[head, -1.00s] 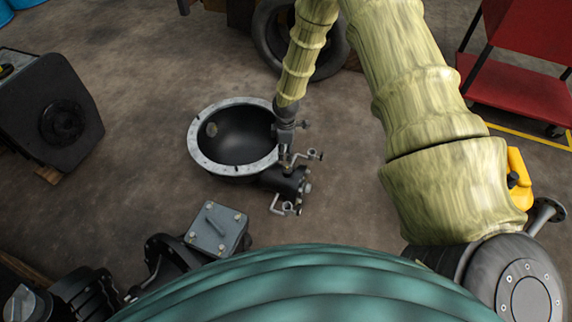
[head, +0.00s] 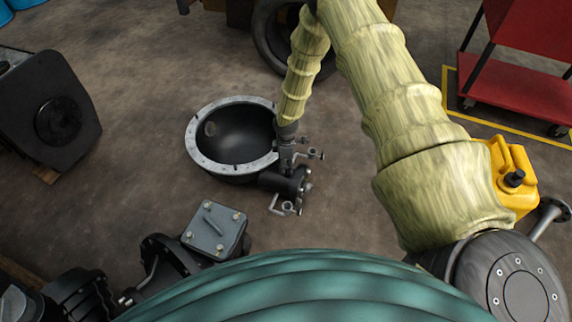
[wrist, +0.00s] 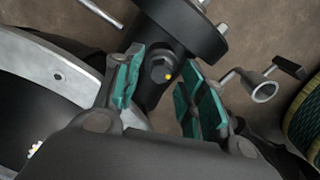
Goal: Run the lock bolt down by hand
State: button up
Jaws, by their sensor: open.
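A hex bolt head (wrist: 160,69) with a yellow dot on it sits on a dark cylindrical fitting (wrist: 180,30) in the wrist view. In the head view this fitting (head: 283,181) stands at the lower right of the metal-rimmed bowl housing. My gripper (wrist: 162,88) is open, its teal pads on either side of the bolt head, with a visible gap to each pad. Nothing is held. In the head view my gripper (head: 286,158) is over the fitting, small and pointing down; the bolt is too small to make out there.
The bowl housing's pale flange (head: 203,158) lies close to the gripper's left; it also shows in the wrist view (wrist: 35,70). Handle-like rods (head: 287,208) and a short tube (wrist: 262,90) stick out nearby. A yellow can (head: 512,178) and red cart (head: 515,80) stand right.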

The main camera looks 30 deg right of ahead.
grip_shut()
jog(key=shift+m, duration=0.3)
